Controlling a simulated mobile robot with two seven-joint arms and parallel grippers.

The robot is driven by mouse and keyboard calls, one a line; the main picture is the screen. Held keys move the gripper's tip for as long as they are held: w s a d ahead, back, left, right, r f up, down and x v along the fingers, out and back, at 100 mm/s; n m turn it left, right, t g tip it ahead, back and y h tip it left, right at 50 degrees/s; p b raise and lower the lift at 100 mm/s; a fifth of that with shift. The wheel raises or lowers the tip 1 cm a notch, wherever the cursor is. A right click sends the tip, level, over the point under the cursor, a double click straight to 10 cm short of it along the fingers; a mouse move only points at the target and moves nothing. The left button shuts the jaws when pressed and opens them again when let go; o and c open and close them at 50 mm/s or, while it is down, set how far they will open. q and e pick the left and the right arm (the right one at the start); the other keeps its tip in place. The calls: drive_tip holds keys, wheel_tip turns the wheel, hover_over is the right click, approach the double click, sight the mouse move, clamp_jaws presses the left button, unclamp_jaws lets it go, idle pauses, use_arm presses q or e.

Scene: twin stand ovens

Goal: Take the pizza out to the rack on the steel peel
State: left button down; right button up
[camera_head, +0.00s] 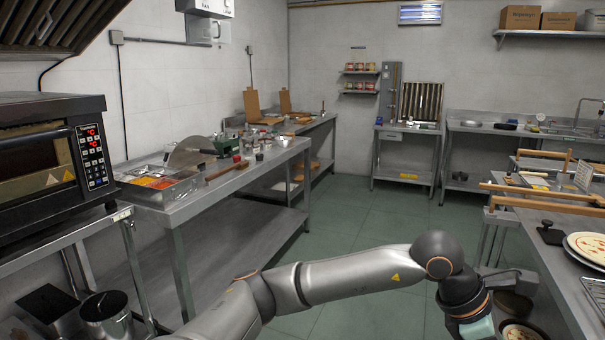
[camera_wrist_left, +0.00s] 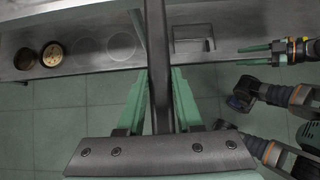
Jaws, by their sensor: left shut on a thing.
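My left arm reaches across the bottom of the head view to the right, and its hand is cut off by the lower edge. In the left wrist view my left gripper (camera_wrist_left: 160,85) is shut on a long dark bar (camera_wrist_left: 156,35), which looks like the steel peel's handle; its far end is out of the frame. A pizza (camera_head: 590,247) lies on a round plate on the right counter. Another pizza (camera_head: 522,332) shows partly at the bottom edge. My right gripper (camera_wrist_left: 264,51) is at the right of the wrist view; its finger gap is unclear.
Wooden handles (camera_head: 540,193) jut from the right counter (camera_head: 550,240). An oven (camera_head: 50,165) stands at the left, beside a steel table (camera_head: 240,180) with trays and tools. The green floor (camera_head: 370,215) between the tables is clear. Round items (camera_wrist_left: 52,54) sit on a steel surface.

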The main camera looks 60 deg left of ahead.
use_arm(q)
drive_tip(key=shift+r, duration=0.2)
drive_tip(key=shift+w+d+r+p, duration=0.2)
drive_tip(key=shift+r+p, duration=0.3)
drive_tip(key=shift+p, duration=0.55)
drive_tip(key=shift+y, duration=0.3)
drive_tip(key=shift+f, duration=0.1)
drive_tip(key=shift+w+d+r+g+p, duration=0.1)
drive_tip(key=shift+d+r+g+p, duration=0.05)
drive_tip(key=shift+r+p, duration=0.45)
drive_tip(key=shift+d+r+g+p, duration=0.15)
drive_tip(key=shift+r+p, duration=0.25)
drive_tip(key=shift+p, duration=0.3)
drive_tip(key=shift+a, duration=0.1)
